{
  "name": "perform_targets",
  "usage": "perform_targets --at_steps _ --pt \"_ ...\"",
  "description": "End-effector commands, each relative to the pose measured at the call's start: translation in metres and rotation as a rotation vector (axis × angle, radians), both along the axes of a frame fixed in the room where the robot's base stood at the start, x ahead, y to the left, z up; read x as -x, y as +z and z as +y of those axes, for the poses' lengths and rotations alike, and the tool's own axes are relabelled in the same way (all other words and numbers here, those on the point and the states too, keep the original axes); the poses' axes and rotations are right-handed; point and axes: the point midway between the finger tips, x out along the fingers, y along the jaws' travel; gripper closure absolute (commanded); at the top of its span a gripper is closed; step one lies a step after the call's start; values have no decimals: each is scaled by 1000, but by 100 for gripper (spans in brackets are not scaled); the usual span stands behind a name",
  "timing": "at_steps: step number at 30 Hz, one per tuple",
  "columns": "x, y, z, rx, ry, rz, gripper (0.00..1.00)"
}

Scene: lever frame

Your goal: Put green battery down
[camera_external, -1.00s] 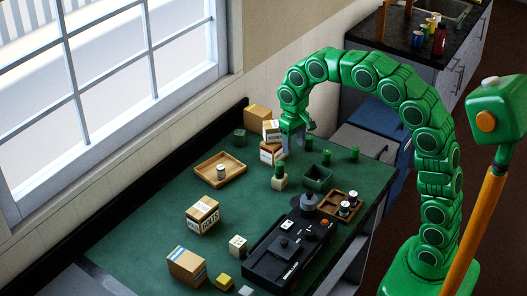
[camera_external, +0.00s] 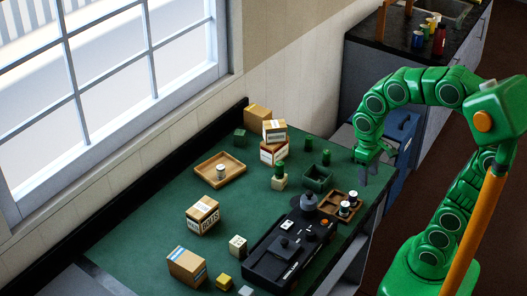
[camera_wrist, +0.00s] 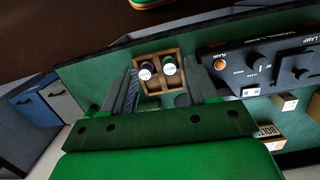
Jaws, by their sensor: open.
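My gripper (camera_external: 366,172) is at the table's right edge, open and with nothing seen held. In the wrist view, my open gripper (camera_wrist: 162,90) frames a wooden divided tray (camera_wrist: 154,53). Two cylinders stand in it, a dark one (camera_wrist: 146,73) and a greenish one (camera_wrist: 169,68), both white-topped. The tray also shows in the external view (camera_external: 327,207).
A small open green bin (camera_external: 318,184) stands behind the tray. A black control panel (camera_external: 278,256) with a lever lies in front. Stacked boxes (camera_external: 274,153) and a wooden tray (camera_external: 238,171) stand further left.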

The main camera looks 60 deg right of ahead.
Motion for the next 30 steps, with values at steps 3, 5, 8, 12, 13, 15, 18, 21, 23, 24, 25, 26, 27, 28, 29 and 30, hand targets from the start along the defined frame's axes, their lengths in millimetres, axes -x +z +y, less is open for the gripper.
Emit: perform_targets --at_steps 3,5,8,12,13,15,18,21,23,24,25,26,27,28,29,30 --pt "34 -6 1 -2 20 8 42" --pt "51 -10 1 -3 30 14 42" --pt "74 -16 1 0 43 18 42" --pt "98 -24 1 -2 58 28 42" --pt "101 -25 1 -2 61 30 42" --pt "106 -27 2 -3 65 31 42" --pt "110 -28 2 -3 68 32 42" --pt "110 -28 2 -5 69 32 42" --pt "110 -28 2 -5 69 32 42" --pt "110 -28 2 -5 69 33 42" --pt "110 -28 2 -5 69 33 42" --pt "110 -28 2 -5 69 33 42" --pt "110 -28 2 -5 69 33 42" --pt "110 -28 2 -5 69 33 42" --pt "110 -28 2 -5 69 33 42" --pt "110 -28 2 -5 69 33 42"
